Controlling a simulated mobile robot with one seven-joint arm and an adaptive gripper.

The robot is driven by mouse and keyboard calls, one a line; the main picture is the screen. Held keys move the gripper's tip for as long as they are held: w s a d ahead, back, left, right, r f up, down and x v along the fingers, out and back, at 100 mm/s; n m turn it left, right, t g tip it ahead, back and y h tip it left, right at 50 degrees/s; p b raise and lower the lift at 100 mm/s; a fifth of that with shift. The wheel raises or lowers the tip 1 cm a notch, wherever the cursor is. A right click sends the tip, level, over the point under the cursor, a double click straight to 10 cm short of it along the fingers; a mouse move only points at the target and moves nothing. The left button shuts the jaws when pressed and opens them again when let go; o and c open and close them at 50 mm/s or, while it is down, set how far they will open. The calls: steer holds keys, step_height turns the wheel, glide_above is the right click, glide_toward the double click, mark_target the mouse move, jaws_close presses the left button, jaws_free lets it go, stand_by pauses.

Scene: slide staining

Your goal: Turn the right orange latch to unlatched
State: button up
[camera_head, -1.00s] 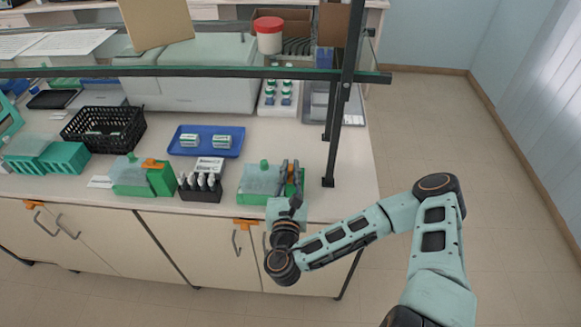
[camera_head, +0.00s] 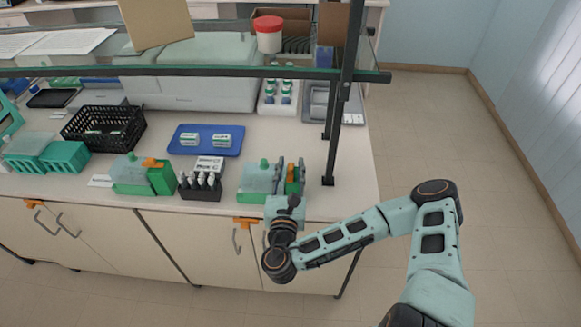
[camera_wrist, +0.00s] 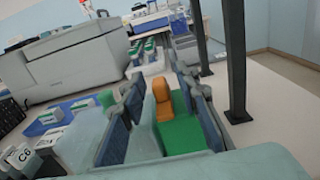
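The right green box (camera_head: 257,180) stands near the bench's front edge, with a pale clear section on its left. Its orange latch (camera_head: 290,173) is at the right end. In the wrist view the latch (camera_wrist: 162,92) rises as an upright orange piece beside the green top (camera_wrist: 186,135). My gripper (camera_head: 290,165) reaches over this end from the front. Its fingers are apart, one on each side of the latch, with visible gaps and nothing gripped. The latch's base is partly hidden. A similar left green box (camera_head: 130,178) has an orange latch (camera_head: 152,163).
A dark vial rack (camera_head: 200,192) stands left of the right box, and a blue tray (camera_head: 206,140) lies behind. A dark shelf post (camera_head: 333,150) rises close on the right. More orange latches (camera_head: 246,222) are on the cabinet fronts below.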

mark_target(290, 166)
step_height(290, 166, up, 10)
stand_by(0.6)
